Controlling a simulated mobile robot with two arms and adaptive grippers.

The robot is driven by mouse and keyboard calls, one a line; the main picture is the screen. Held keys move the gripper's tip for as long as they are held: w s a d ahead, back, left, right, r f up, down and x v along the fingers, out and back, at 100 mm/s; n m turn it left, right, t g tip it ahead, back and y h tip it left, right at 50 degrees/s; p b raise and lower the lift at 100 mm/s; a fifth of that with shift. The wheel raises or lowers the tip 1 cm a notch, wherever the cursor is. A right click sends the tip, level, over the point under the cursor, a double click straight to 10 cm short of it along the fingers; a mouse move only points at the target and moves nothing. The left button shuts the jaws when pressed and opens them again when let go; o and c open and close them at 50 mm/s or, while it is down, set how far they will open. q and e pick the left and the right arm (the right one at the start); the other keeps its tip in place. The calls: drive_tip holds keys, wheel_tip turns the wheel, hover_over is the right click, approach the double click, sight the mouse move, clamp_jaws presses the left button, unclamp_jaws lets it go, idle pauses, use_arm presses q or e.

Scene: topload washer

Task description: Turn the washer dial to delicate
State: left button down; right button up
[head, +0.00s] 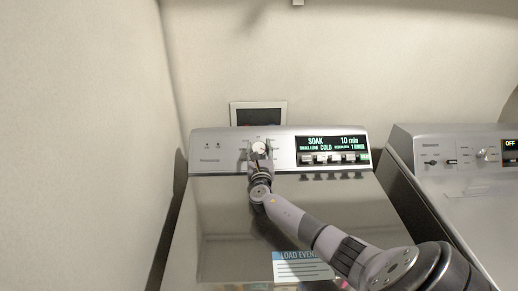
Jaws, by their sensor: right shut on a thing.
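The topload washer (222,215) stands in the middle of the head view, with a silver control panel (215,148) along its back. The round, light dial (259,147) is on this panel, left of the lit display (332,144), which reads SOAK, 10 min and COLD. My right gripper (259,151) is at the dial, shut on it. The gripper hides part of the dial and some marks around it, so I cannot read its pointer. My left gripper is not in view.
A row of buttons (333,157) lies under the display. A second machine (465,190) with its own knob and an OFF display stands close on the right. A wall is on the left, and a dark-screened box (258,115) is behind the panel.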

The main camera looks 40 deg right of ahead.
drive_tip(key=m+g+h+b, duration=0.1)
drive_tip(key=m+g+h, duration=0.1)
drive_tip(key=m, duration=0.1)
drive_tip(key=m+g+h+b, duration=0.1)
drive_tip(key=m+g+b, duration=0.1)
drive_tip(key=m+g, duration=0.1)
drive_tip(key=shift+w+f+m+h, duration=0.1)
drive_tip(key=shift+f+m+h, duration=0.1)
drive_tip(key=shift+m+h, duration=0.2)
drive_tip(key=shift+r+m+g+h+b, duration=0.2)
drive_tip(key=shift+m+g+h+b, duration=0.2)
drive_tip(key=shift+m+g+b, duration=1.7)
drive_tip(key=shift+m+g+p, duration=0.5)
drive_tip(key=shift+m, duration=0.2)
drive_tip(key=o, duration=1.2)
drive_tip(key=v, duration=0.7)
drive_tip(key=shift+a, duration=0.25)
